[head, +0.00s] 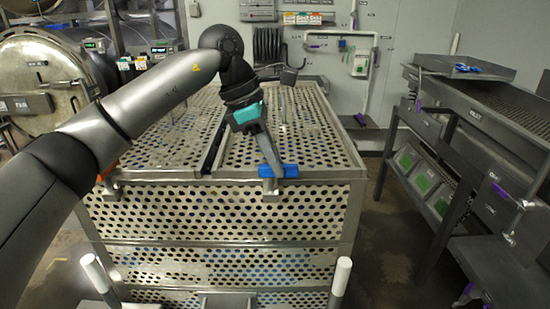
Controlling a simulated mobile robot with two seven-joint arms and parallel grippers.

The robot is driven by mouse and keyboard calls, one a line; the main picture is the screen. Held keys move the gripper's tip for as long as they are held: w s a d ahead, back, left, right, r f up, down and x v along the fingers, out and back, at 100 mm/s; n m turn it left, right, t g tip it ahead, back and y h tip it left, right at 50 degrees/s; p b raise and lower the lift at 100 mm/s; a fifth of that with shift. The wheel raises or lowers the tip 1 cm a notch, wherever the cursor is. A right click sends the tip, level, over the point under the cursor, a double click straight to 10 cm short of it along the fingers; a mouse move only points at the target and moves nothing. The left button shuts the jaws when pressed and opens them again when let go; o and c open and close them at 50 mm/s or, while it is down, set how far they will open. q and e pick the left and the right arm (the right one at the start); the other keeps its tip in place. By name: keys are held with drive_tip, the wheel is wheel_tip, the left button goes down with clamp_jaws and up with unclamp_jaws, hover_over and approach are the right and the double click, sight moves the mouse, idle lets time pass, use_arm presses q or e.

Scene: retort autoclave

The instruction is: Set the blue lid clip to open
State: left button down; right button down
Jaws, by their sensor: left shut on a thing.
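The blue lid clip (290,171) sits at the front top edge of a perforated metal basket (220,213), right of the middle. It shows as a short blue bar lying level, with a metal bracket below it. My left gripper (276,172) reaches down over the lid from behind the clip, and its fingers are shut on the clip. The fingertips hide part of the clip. My right gripper is not in view.
An orange clip (107,172) sits at the basket's front left corner, partly behind my left arm. A round autoclave door (40,85) stands at left. White-topped posts (341,275) rise in front. A grey rack (440,130) stands at right, with bare floor between.

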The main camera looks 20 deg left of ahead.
use_arm(q)
drive_tip(key=c, duration=0.8)
unclamp_jaws()
drive_tip(key=v, duration=1.5)
drive_tip(key=shift+a+b, duration=0.15)
drive_tip(key=shift+b, duration=0.25)
drive_tip(key=shift+r, duration=0.1)
